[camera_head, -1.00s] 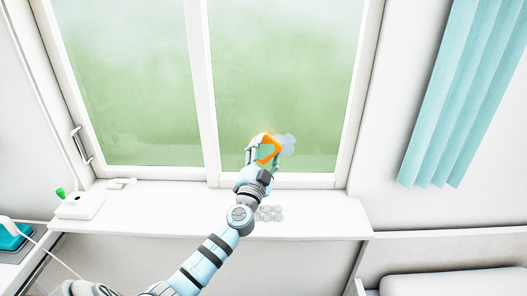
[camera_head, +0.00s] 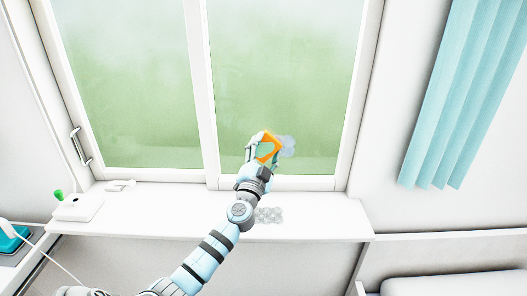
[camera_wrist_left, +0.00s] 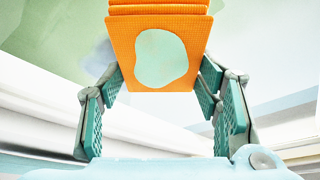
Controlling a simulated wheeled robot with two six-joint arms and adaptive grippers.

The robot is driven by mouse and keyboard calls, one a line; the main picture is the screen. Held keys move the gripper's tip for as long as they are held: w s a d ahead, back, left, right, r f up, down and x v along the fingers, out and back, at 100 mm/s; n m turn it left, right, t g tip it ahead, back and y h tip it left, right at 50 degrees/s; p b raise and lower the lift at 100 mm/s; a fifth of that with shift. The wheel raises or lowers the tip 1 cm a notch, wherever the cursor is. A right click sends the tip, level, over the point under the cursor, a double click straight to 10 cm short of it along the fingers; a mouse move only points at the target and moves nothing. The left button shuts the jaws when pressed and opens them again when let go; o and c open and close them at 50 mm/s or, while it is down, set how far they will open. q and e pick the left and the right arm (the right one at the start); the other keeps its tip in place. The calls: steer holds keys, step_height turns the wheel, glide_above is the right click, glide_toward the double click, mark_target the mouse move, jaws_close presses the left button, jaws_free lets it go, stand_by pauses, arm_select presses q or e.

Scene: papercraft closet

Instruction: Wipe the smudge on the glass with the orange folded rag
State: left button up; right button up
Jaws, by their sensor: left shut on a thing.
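The orange folded rag (camera_head: 270,149) is held in my left gripper (camera_head: 262,158), in front of the right window pane. In the left wrist view the rag (camera_wrist_left: 120,55) shows stacked folds at the top and a pale green rounded patch on its near face. The green-padded fingers of the gripper (camera_wrist_left: 160,95) stand on both sides of it. The smudge (camera_head: 288,147) is a pale blue-grey blot on the glass (camera_head: 285,75), directly right of the rag, partly hidden behind it. I cannot tell whether the rag touches the glass. My right gripper is not in view.
The white sill (camera_head: 320,222) lies below the window, with a cluster of clear round shapes (camera_head: 269,215) near my arm. A white box (camera_head: 80,207) with a green knob stands at its left end. A teal curtain (camera_head: 455,95) hangs at right.

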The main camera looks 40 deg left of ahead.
mark_target(280, 146)
arm_select(q)
steer(key=shift+w, duration=0.1)
steer(key=shift+w+d+b, duration=0.25)
steer(key=shift+w+d, duration=0.35)
steer(key=shift+d, duration=0.15)
steer(key=shift+w+d+b, duration=0.2)
steer(key=shift+w+d, duration=0.35)
steer(key=shift+d, duration=0.2)
steer(key=shift+w+d+b, duration=0.65)
steer(key=shift+w+d, duration=0.3)
steer(key=shift+d, duration=0.25)
steer(key=shift+w+d, duration=0.25)
steer(key=shift+d, duration=0.05)
steer(key=shift+s+a+r, duration=0.1)
steer(key=shift+s+a, duration=0.5)
steer(key=shift+a, duration=0.2)
steer(key=shift+s+a, duration=0.6)
steer(key=shift+a, duration=0.2)
steer(key=shift+s+a, duration=0.6)
steer(key=shift+a, duration=0.2)
steer(key=shift+s+a, duration=0.6)
steer(key=shift+a, duration=0.15)
